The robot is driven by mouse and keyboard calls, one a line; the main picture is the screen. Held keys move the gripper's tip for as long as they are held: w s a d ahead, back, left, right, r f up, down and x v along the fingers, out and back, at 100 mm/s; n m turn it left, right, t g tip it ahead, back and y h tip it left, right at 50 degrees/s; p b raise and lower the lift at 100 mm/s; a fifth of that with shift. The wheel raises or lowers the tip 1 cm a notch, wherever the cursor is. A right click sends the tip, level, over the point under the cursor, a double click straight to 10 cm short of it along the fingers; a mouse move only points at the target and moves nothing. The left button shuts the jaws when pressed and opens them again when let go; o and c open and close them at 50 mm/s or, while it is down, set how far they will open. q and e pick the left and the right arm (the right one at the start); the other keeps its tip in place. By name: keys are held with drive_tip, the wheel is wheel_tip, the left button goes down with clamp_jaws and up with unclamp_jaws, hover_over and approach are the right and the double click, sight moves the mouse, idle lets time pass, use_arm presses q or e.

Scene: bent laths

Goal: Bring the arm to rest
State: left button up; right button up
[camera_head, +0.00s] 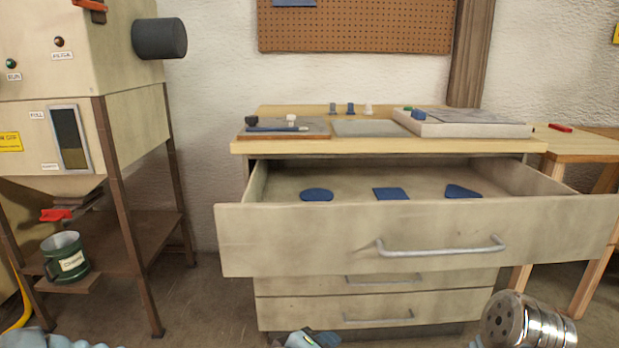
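No gripper fingers show in the head view. Only pieces of what look like my own arms cut into the bottom edge, at the left, the middle and the right. The top drawer (310,241) of the workbench is pulled open. Inside it lie a blue oval (317,195), a blue four-sided piece (391,193) and a blue piece with a pointed end (462,191), spaced apart in a row. Nothing is seen touching the drawer or its handle (440,247).
The two lower drawers (375,309) are shut. The worktop (380,146) carries small parts, a grey plate and a white tray (470,127). A machine (50,100) stands left, with a green mug (65,257) on its low shelf. A side table (575,150) stands right.

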use_arm(q)
drive_tip(key=a+f+m+g+y+p, duration=0.15)
drive_tip(key=a+f, duration=0.25)
drive_tip(key=f, duration=0.5)
drive_tip(key=a+f+m+g+y+p, duration=0.1)
drive_tip(key=a+f+m+g, duration=0.2)
drive_tip(key=f, duration=0.6)
drive_tip(key=s+a+f+m+g+p, duration=0.2)
drive_tip(key=s+a+f+g, duration=0.2)
drive_tip(key=s+a+f, duration=0.3)
drive_tip(key=s+f, duration=0.4)
drive_tip(key=f, duration=0.3)
drive_tip(key=shift+w+d+y, duration=0.1)
drive_tip(key=shift+y, duration=0.15)
